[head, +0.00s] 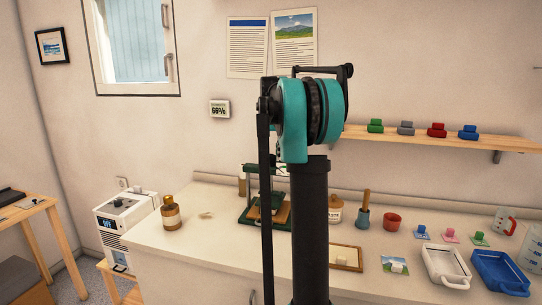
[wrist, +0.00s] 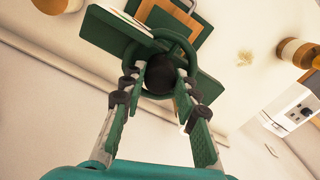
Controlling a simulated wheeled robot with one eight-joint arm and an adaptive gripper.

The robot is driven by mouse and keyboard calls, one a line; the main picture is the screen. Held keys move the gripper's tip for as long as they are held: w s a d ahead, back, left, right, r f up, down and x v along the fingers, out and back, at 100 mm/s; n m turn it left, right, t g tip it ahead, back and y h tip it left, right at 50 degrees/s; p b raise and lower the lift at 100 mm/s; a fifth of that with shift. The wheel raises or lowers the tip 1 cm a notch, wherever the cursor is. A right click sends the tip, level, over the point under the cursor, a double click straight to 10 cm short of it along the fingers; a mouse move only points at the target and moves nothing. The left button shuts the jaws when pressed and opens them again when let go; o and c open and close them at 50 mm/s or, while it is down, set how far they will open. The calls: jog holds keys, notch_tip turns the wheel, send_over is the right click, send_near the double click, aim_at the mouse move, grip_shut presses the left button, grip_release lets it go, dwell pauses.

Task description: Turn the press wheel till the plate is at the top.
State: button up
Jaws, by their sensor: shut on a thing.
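The green press (head: 250,212) stands on the counter, mostly behind my arm in the head view, with a wooden board at its base. In the wrist view its press wheel (wrist: 187,45) is a green ring around a dark round hub. My gripper (wrist: 160,88) has its two fingers on opposite sides of the wheel and hub, shut on the wheel. The press's green frame and base (wrist: 205,30) show beyond it. My arm hides the gripper in the head view. I cannot tell the plate's height.
An amber bottle (head: 171,213) stands left of the press; a white unit (head: 125,215) is further left. A wooden frame (head: 346,257), white tray (head: 446,266) and blue tray (head: 499,273) lie to the right. A shelf (head: 430,139) holds several coloured blocks. Counter left of the press is mostly clear.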

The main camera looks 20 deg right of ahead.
aim_at(271, 155)
jog(key=n, duration=0.7)
dwell(0.6)
jog(key=o, duration=0.9)
notch_tip(271, 155, up, 12)
dwell(0.5)
